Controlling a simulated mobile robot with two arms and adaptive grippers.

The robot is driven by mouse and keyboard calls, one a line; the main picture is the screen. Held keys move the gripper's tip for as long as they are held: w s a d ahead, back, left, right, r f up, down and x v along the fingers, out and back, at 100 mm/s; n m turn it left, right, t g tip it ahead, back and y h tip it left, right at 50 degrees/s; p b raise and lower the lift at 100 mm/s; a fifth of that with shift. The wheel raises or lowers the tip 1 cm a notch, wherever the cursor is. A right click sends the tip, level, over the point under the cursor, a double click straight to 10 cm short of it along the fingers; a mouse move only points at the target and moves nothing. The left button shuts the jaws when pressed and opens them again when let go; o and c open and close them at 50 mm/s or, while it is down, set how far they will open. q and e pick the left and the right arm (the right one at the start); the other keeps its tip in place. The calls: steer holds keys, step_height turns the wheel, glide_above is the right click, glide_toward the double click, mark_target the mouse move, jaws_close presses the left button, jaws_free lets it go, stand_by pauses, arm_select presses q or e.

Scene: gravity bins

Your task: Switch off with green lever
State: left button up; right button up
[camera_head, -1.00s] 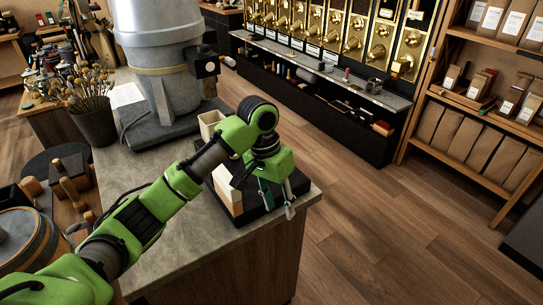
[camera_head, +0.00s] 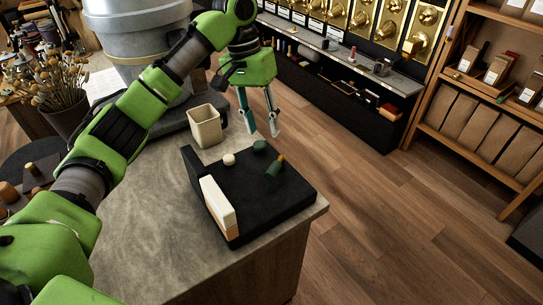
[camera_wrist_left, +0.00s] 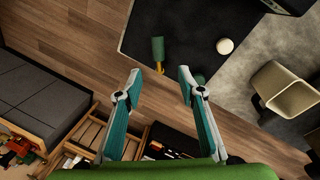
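A black machine (camera_head: 285,200) lies on the counter's corner. On its top is a short green lever (camera_head: 273,168) with a small wood-coloured tip, leaning to the upper right. The lever (camera_wrist_left: 158,48) also shows in the left wrist view, its tip pointing toward the space between my fingers. A round green knob (camera_head: 259,146) and a white knob (camera_head: 229,159) sit nearby on the machine. My left gripper (camera_head: 262,130) is open and empty, above and beyond the lever in the head view. Its spread fingers (camera_wrist_left: 159,76) are apart from the lever. My right gripper is not in view.
A beige cup (camera_head: 204,126) stands behind the machine, and a white and wood block (camera_head: 218,207) is at its left side. A large metal grinder (camera_head: 138,45) stands at the back. The counter's front left (camera_head: 150,230) is clear.

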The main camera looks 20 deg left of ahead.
arm_select(q)
steer(key=p, duration=0.1)
glide_above(272, 167)
steer(key=a, duration=0.1)
step_height(272, 167, down, 5)
step_height(272, 167, down, 3)
steer(key=shift+f+p, duration=0.1)
steer(key=shift+p, duration=0.25)
steer(key=f, duration=0.2)
steer(key=shift+d+f, duration=0.25)
steer(key=shift+f, duration=0.05)
steer(key=shift+d+f, duration=0.1)
steer(key=shift+f, duration=0.25)
steer(key=shift+f+p, duration=0.2)
steer(key=shift+p, duration=0.1)
steer(key=shift+d+f, duration=0.1)
steer(key=shift+f, duration=0.1)
steer(key=shift+c, duration=0.7)
jaws_close()
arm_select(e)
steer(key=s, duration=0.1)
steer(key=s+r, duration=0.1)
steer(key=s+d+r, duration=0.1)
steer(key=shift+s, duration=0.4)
